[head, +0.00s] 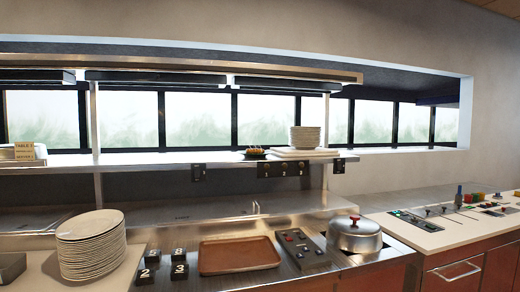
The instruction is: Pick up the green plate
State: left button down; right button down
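No plainly green plate stands out. A small dark dish (255,152) with orange-yellow food on it sits on the metal pass shelf; it is too small to tell if it is green. A tall stack of white plates (92,246) stands on the left counter. A smaller stack of white plates (305,137) stands on a pale board on the shelf, right of the dark dish. Neither of my grippers is in view.
A brown tray (238,255), black number blocks (180,268), a control panel (302,250) and a lidded metal pot (355,235) stand on the counter. The white counter (450,237) at right holds a green-edged tray (416,221) and small coloured items.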

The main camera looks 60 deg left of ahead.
aim_at(252, 156)
jog(key=u, duration=1.3)
jog(key=i, duration=0.1)
jog(key=z, duration=0.3)
